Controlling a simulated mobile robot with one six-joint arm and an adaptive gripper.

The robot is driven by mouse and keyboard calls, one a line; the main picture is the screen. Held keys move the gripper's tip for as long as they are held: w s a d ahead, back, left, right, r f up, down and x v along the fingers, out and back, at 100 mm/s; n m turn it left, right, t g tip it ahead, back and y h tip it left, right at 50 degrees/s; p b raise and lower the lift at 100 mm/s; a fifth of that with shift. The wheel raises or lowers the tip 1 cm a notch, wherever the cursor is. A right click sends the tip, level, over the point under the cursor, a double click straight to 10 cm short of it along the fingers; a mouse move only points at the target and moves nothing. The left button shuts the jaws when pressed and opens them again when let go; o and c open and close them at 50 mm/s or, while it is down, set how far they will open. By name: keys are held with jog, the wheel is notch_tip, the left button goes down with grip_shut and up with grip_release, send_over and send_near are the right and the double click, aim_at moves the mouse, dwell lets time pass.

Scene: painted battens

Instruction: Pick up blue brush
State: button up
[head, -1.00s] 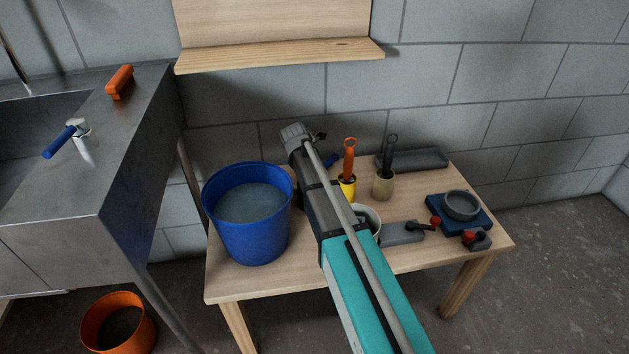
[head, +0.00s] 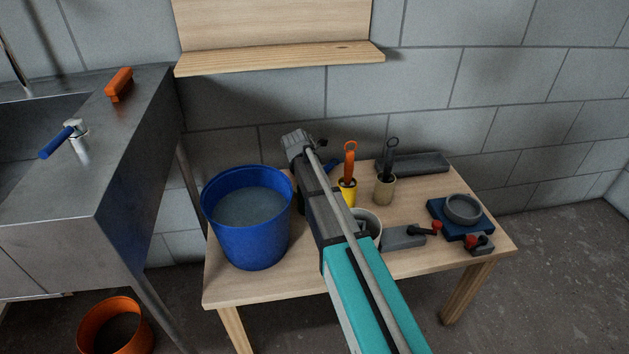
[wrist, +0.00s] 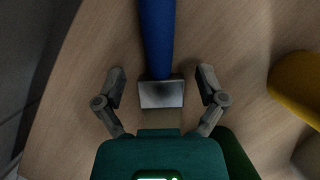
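The blue brush lies on the wooden table. In the wrist view its blue handle (wrist: 157,35) runs up from a pale metal ferrule (wrist: 161,94). The bristle end is mostly hidden by my gripper's teal body. My gripper (wrist: 161,76) is open, with one finger on each side of the brush near the ferrule and a gap on both sides. In the head view a bit of the blue handle (head: 332,163) shows beside my arm, which hides the rest of the brush and my fingers.
A blue bucket (head: 254,240) of water stands left of my arm. A wooden shelf (head: 280,60) is on the wall above.

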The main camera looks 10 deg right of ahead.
jog(key=c, duration=1)
jog(key=shift+r, duration=0.1)
jog(key=shift+r+p, duration=0.6)
jog(key=shift+p, duration=0.15)
jog(key=d, duration=0.1)
jog(key=s+d, duration=0.1)
jog(key=d, duration=0.2)
jog(key=shift+s+f, duration=0.15)
jog(key=shift+s, duration=0.25)
notch_tip(320, 180, up, 14)
jog(key=p, duration=1.3)
jog(key=shift+w+a, duration=0.1)
jog(key=shift+a, duration=0.05)
jog(key=shift+f, duration=0.1)
